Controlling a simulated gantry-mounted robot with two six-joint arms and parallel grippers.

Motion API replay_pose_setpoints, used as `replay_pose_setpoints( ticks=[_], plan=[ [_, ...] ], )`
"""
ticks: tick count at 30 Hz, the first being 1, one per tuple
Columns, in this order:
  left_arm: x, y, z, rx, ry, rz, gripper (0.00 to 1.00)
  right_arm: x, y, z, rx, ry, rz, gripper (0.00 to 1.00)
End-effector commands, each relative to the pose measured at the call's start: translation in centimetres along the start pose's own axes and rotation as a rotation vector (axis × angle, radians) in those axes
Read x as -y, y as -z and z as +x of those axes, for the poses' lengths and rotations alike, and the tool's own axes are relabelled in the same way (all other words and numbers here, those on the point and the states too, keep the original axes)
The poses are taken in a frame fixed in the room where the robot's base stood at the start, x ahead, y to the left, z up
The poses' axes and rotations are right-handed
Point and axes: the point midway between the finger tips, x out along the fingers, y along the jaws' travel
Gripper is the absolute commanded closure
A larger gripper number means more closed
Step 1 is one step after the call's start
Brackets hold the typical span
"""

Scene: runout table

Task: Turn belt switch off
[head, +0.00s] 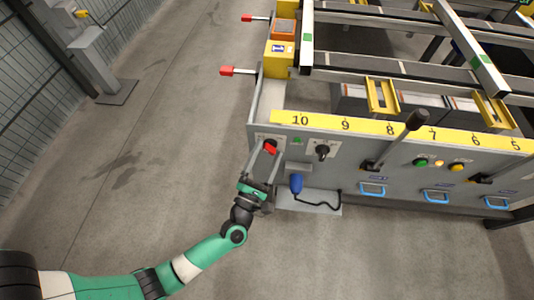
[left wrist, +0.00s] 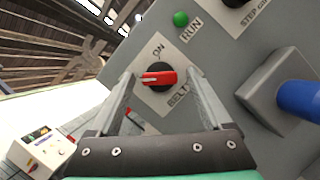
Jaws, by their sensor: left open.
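The belt switch (head: 270,148) is a red knob on a black base, on a white plate at the left end of the grey front panel. In the left wrist view the red knob (left wrist: 158,78) sits between ON above and BELT below, and the knob lies across the picture. My left gripper (head: 264,156) is open in front of the switch. Its fingers (left wrist: 158,80) stand on either side of the knob; I cannot tell whether they touch it. Part of the plate's lettering is hidden behind the right finger. My right gripper is not in view.
A green RUN light (left wrist: 180,19) and a black selector knob (head: 322,151) are to the right of the switch. The floor at left (head: 150,130) is free.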

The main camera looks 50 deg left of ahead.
Motion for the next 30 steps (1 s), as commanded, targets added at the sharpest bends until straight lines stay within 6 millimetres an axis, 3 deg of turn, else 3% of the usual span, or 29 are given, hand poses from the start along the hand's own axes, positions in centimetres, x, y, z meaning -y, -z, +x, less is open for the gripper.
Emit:
replay_pose_setpoints(
  ticks=[7,15,19,24,30],
  plan=[
    [0.0,-0.1,-1.9,0.0,0.005,0.001,0.18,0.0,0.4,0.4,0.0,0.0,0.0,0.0],
    [0.0,-0.2,-8.3,0.003,0.008,0.0,0.18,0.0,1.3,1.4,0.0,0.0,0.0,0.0],
    [0.1,-0.2,-10.5,0.003,0.006,-0.001,0.18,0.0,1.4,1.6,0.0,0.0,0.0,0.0],
    [0.0,0.0,-11.6,0.001,0.001,0.0,0.18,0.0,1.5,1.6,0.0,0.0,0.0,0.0],
    [0.0,0.0,-11.7,0.0,0.0,0.0,0.18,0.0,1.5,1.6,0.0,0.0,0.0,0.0]
  ],
)
